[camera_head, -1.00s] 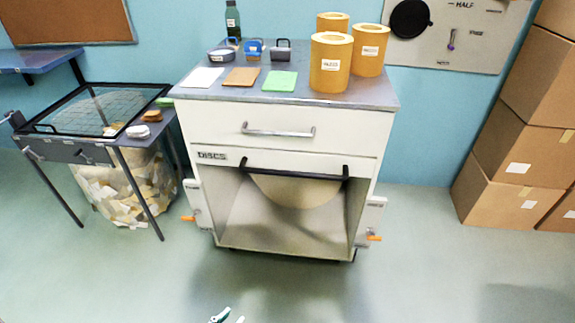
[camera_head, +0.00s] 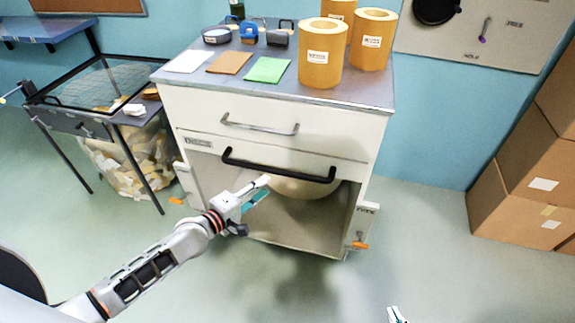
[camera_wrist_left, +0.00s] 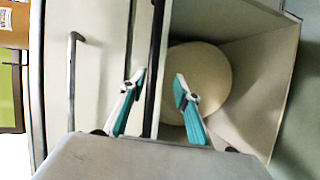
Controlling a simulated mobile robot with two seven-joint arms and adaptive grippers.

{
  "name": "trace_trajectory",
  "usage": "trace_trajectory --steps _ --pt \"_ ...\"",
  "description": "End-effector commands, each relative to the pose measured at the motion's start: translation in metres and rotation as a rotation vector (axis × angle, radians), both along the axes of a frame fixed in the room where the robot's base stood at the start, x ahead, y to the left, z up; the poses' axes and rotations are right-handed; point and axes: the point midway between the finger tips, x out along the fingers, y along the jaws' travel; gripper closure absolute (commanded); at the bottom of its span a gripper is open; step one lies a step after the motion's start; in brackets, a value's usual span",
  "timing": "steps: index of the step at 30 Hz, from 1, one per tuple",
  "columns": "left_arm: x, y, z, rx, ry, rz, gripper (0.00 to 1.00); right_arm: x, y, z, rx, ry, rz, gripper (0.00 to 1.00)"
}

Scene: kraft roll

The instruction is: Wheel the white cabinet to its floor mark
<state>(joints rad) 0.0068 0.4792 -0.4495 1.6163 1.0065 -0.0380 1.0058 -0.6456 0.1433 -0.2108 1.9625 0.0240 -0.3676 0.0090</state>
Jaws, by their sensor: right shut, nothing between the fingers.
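The white cabinet (camera_head: 255,117) stands upright against the blue wall, with a drawer with a grey handle (camera_head: 260,127) above an open lower bay. A black bar handle (camera_head: 278,172) crosses the top of the bay. Orange levers show low at its left (camera_head: 177,201) and right (camera_head: 359,245) sides. My left gripper (camera_head: 262,190) is open in front of the bay, just below the bar. In the left wrist view, the bar (camera_wrist_left: 154,75) appears between its spread fingertips (camera_wrist_left: 158,78); contact is unclear. My right gripper (camera_head: 396,314) is shut and empty at the bottom edge. No floor mark is visible.
Orange rolls (camera_head: 321,55), cards and small items stand on the cabinet top. Cardboard boxes (camera_head: 510,215) stack at right. Floor between cabinet and boxes is clear.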

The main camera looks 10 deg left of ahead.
Motion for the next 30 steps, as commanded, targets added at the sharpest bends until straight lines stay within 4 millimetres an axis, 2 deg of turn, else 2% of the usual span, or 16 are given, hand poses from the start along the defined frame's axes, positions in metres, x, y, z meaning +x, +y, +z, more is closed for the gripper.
trace_trajectory --steps 3,7,21,30 --pt "0.011 0.007 0.007 -0.063 0.017 0.019 0.68 0.000 0.001 0.001 0.001 0.000 0.000 1.00" --pt "0.020 0.006 0.007 -0.084 0.022 0.026 0.68 -0.001 0.002 -0.001 0.004 0.003 -0.001 1.00" --pt "0.076 -0.021 -0.006 -0.079 0.022 0.024 0.68 -0.008 0.004 -0.021 0.009 0.020 -0.002 1.00" --pt "0.083 -0.024 -0.006 -0.079 0.021 0.024 0.68 -0.008 0.002 -0.022 0.004 0.019 -0.002 1.00"
